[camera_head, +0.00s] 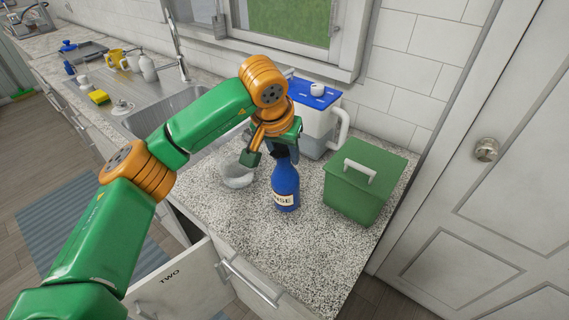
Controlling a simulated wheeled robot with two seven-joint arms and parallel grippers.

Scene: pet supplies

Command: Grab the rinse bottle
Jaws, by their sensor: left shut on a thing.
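The rinse bottle (285,186) is blue with a dark neck and a pale label that shows the letters "NSE". It stands upright, or nearly so, at the granite counter; I cannot tell whether its base is touching the surface. My left gripper (282,148) is at the top of the bottle and shut on its neck. The gripper partly hides the bottle's top. My right gripper is not in view.
A green lidded bin (358,190) stands right of the bottle. A white container with a blue lid (312,95) is behind, and a clear bowl (237,174) is left. A drawer marked "TWO" (180,290) sticks out below. Bare granite counter (300,245) lies in front.

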